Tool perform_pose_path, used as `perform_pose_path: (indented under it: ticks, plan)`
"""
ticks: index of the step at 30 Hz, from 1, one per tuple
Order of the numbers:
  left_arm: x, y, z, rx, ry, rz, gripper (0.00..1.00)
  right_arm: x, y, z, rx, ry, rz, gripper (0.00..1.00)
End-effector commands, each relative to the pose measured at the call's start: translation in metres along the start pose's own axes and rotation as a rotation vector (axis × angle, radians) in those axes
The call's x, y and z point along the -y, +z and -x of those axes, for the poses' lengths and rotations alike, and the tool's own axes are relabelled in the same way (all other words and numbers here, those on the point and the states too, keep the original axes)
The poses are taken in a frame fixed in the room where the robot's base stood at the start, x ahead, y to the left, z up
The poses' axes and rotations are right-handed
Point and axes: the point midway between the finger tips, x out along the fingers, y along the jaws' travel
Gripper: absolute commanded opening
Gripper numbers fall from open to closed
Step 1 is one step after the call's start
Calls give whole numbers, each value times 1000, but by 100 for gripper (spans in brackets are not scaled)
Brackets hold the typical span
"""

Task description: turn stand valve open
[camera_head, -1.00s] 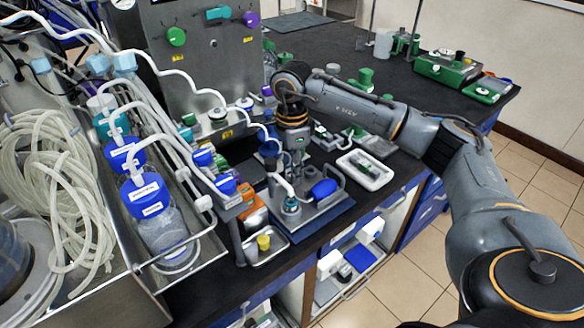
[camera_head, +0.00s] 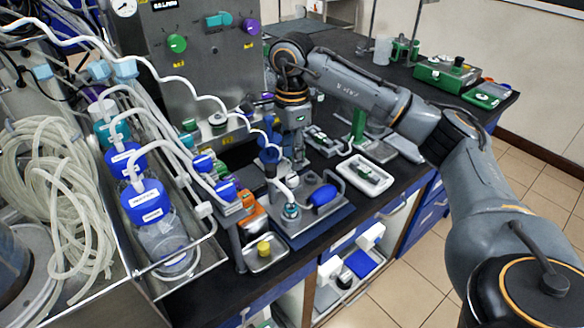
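My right gripper (camera_head: 299,160) points down over the bench, just behind the small metal stand plate (camera_head: 300,228). Its fingers are small and partly lost against the fittings, so I cannot tell whether they are open or shut. On the plate are a blue rounded part (camera_head: 324,195) under a bent metal handle and a teal-ringed fitting (camera_head: 291,211) with a white tube. A blue funnel-like part (camera_head: 269,157) stands just left of the gripper. I cannot tell which of these parts is the stand valve. My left gripper is not in view.
A white tray (camera_head: 364,183) lies right of the plate. A small metal tray with a yellow-capped item (camera_head: 263,248) sits at the front edge. Blue-capped bottles (camera_head: 148,205) stand in a metal rack at left. White tubes cross nearby. The back right of the black bench is partly clear.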

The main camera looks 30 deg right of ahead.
Motion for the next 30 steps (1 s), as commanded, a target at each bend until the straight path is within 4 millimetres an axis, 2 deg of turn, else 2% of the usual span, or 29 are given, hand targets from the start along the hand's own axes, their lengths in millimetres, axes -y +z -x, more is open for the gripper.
perform_pose_path:
  ticks: [3, 9, 30]
  plan:
    - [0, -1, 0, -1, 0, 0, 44, 1, 1, 26, 3, -4, 1, 39]
    - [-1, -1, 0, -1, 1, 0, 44, 0, 0, 51, 1, -1, 0, 39]
    - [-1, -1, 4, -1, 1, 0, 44, 0, 0, 60, 1, 0, 1, 39]
